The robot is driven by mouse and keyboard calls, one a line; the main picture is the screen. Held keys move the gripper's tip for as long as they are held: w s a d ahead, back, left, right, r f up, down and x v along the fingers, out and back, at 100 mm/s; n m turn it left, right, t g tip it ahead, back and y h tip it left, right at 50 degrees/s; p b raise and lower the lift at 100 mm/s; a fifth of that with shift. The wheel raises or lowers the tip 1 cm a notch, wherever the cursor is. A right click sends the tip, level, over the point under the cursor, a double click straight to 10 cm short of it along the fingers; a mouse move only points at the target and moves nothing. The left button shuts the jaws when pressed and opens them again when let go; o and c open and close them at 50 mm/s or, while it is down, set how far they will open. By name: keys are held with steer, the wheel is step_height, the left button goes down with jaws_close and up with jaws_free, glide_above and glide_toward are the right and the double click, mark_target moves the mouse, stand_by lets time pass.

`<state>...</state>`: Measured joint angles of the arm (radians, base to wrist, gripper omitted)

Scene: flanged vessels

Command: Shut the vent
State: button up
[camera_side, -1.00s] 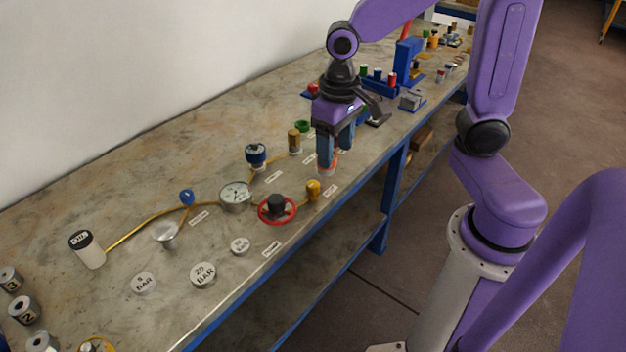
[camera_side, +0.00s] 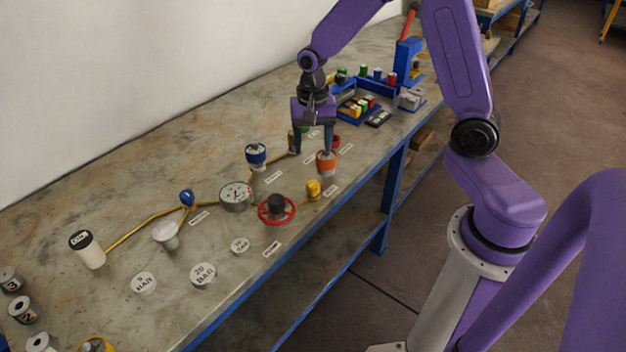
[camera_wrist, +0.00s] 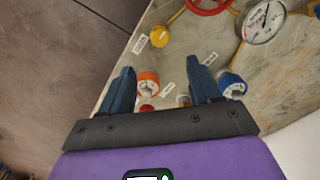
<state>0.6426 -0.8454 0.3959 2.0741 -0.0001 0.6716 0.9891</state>
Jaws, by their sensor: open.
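Small labels lie beside the fittings, too small to read surely, so I cannot tell which fitting is the vent. An orange-topped cap (camera_side: 326,163), a blue-topped cap (camera_side: 256,154), a brass-coloured cylinder (camera_side: 292,142) and a yellow knob (camera_side: 313,190) stand on the bench. My gripper (camera_side: 313,152) is open and empty, pointing down above the area between the brass cylinder and the orange cap. In the wrist view my gripper's fingers (camera_wrist: 160,68) are spread, with the orange cap (camera_wrist: 148,82) by the left finger and the blue cap (camera_wrist: 231,86) beyond the right.
A red handwheel (camera_side: 277,209), a dial gauge (camera_side: 236,195) and a blue knob (camera_side: 187,197) sit along yellow piping. Round weights (camera_side: 203,274) lie near the front edge. A blue rack (camera_side: 375,84) with coloured pieces stands behind. The bench's left wall side is mostly clear.

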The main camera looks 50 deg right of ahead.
mark_target(313, 184)
step_height(313, 184, down, 12)
steer(key=shift+f, duration=0.15)
stand_by(0.4)
steer(key=c, duration=1)
